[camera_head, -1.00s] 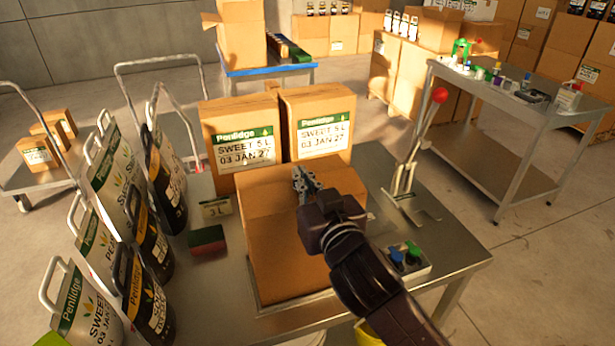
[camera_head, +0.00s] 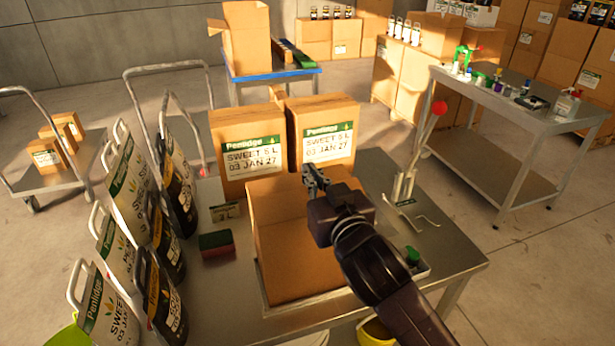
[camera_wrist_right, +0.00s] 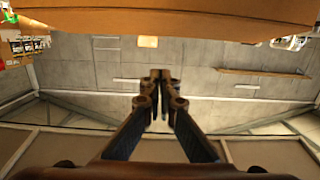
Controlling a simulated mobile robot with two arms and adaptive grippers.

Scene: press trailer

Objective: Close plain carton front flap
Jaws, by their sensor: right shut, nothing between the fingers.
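The plain carton (camera_head: 295,265) stands on the metal table, in front of two labelled cartons. Its plain brown front faces me, and a lighter panel (camera_head: 275,200) lies behind the front's upper edge. I cannot tell exactly how the front flap lies. My right gripper (camera_head: 308,170) is over the far right part of the carton, shut and empty; its arm hides the carton's right side. In the right wrist view the shut fingers (camera_wrist_right: 160,76) point ahead, apart from a brown cardboard surface (camera_wrist_right: 170,22) along the top. My left gripper is not in view.
Two Penlidge cartons (camera_head: 249,155) stand close behind. Several jugs (camera_head: 160,290) line the table's left side, near a green and red block (camera_head: 216,244). A red-knobbed lever press (camera_head: 425,130) stands right. A side table (camera_head: 540,115) is farther right.

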